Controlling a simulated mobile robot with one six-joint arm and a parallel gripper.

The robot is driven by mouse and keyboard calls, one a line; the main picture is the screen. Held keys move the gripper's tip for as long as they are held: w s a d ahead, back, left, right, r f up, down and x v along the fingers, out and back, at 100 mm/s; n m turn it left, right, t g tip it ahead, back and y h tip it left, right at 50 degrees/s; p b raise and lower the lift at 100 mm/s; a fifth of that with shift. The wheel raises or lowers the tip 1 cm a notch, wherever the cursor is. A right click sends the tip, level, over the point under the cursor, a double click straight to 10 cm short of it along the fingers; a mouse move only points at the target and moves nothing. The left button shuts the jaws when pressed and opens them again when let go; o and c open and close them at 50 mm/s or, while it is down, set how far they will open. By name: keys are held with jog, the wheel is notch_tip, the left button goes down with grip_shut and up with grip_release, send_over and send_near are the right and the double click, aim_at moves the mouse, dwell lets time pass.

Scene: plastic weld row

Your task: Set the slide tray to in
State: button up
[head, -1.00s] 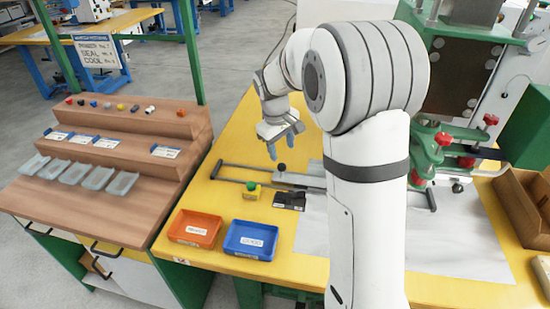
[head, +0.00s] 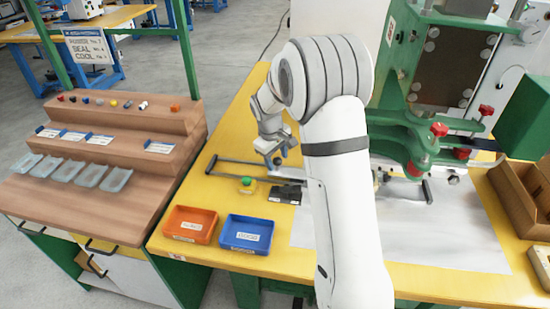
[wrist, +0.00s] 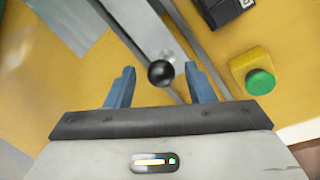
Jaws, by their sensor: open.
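The slide tray (wrist: 143,20) is a grey metal plate between two rails in the wrist view, with a round black knob (wrist: 161,73) at its near end. In the head view the knob (head: 277,160) shows just below my gripper (head: 276,148), and my arm hides most of the tray. In the wrist view my gripper (wrist: 161,88) is open, with one blue finger on each side of the knob. A gap shows between the knob and each finger. I cannot tell the exact height of the fingertips relative to the knob.
A yellow box with a green button (head: 247,182) and a black block (head: 286,193) stand close to the rail (head: 232,177). Orange (head: 193,223) and blue (head: 247,233) trays lie at the table's front. The green press (head: 412,135) stands to the right.

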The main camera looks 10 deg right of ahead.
jog(key=shift+c, duration=0.6)
grip_shut()
